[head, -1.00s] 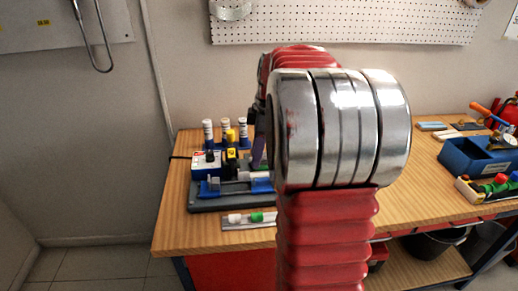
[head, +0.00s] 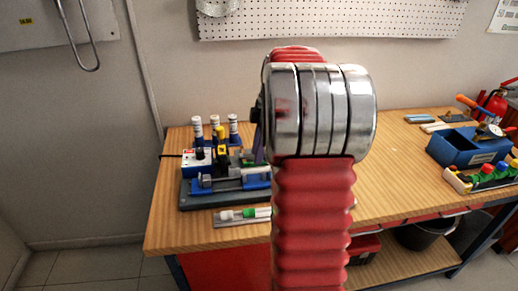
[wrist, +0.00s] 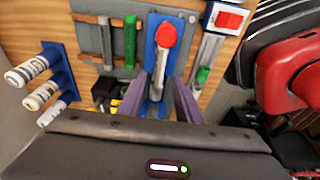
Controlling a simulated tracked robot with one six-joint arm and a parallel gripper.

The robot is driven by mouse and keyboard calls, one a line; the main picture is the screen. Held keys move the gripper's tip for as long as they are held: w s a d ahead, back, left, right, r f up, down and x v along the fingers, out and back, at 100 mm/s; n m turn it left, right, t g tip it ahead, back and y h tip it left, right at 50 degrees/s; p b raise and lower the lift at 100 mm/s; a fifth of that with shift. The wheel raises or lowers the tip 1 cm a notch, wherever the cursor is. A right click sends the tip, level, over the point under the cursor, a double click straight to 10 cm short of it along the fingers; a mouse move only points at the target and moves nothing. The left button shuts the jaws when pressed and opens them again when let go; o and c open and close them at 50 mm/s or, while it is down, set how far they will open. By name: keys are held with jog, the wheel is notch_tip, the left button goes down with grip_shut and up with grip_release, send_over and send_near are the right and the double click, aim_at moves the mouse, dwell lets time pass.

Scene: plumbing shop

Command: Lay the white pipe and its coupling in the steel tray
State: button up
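In the wrist view a pale pipe (wrist: 161,66) with a red fitting (wrist: 166,36) on its end lies along a blue vise (wrist: 152,29). The vise also shows in the head view (head: 256,183). My gripper's two purple fingers (wrist: 162,82) are apart, over the near part of the vise, with the pipe between or below them; I see no contact. The steel tray (head: 240,221) lies at the bench front, left of my arm. It holds a white piece (head: 226,215) and a green piece (head: 249,213); its right end is hidden by my arm.
Several bottles (head: 215,128) stand behind the vise at the left. A yellow-and-black item (head: 221,140) is close to the vise. A blue bin (head: 468,149) and a holder with coloured caps (head: 485,178) are at the right. Bare wood (head: 390,170) lies between.

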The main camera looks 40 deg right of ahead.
aim_at(253, 169)
jog(key=shift+w+a+f, duration=0.1)
jog(key=shift+a+f, duration=0.05)
jog(key=shift+f, duration=0.85)
jog(key=shift+w+a+f, duration=0.15)
jog(key=shift+a+f, duration=0.05)
jog(key=shift+f, duration=0.85)
jog(key=shift+w+a+f, duration=0.1)
jog(key=shift+a+f, duration=0.05)
jog(key=shift+f, duration=0.85)
jog(key=c, duration=0.7)
jog(key=shift+c, duration=0.2)
jog(key=shift+r, duration=0.15)
jog(key=shift+c, duration=0.2)
jog(key=shift+r, duration=3.6)
jog(key=shift+r, duration=0.15)
